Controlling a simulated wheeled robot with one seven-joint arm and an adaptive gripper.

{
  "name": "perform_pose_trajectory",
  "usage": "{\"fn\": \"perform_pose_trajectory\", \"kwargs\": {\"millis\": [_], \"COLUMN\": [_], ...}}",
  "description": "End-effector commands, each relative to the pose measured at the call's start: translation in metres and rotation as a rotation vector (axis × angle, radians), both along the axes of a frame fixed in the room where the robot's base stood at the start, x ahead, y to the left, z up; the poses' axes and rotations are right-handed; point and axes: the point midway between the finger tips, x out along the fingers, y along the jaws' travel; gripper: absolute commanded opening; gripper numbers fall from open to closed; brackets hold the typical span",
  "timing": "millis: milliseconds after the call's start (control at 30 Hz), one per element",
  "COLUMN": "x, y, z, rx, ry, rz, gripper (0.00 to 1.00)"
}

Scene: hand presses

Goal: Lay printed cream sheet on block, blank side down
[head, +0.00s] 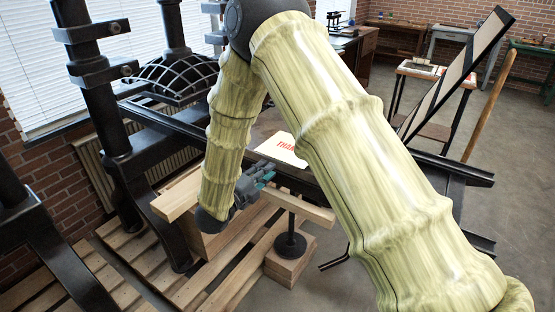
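The cream sheet (276,150) shows in the head view just left of my forearm, on or just above the dark press bed. Its red printing faces up, and the letters run on behind my arm, so its right part is hidden. My gripper (266,179), dark with teal fingertips, is at the near left side of the sheet. I cannot tell whether it touches the sheet or whether its fingers are open or shut. I cannot make out the block; the area under and beyond the sheet is partly covered by my arm.
Black press posts and frame (108,120) stand at left. A wooden beam (298,206) runs below the gripper. A round-footed black stand (290,244) rests on a wooden block, beside slatted pallets (150,278). A small table (433,72) stands back right; open floor lies at right.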

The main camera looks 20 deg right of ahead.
Motion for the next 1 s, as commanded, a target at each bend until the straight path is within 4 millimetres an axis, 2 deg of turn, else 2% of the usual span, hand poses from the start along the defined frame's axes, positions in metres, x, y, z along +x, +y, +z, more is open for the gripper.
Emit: {"fn": "perform_pose_trajectory", "kwargs": {"millis": [500,700,1000], "x": [0.034,0.042,0.044], "y": [-0.046,-0.055,-0.058], "z": [-0.003,-0.001,-0.001], "rx": [0.0,0.0,-0.001], "ry": [0.001,0.002,0.003], "rz": [-0.001,-0.001,0.0], "gripper": [0.17,0.17,0.17]}}
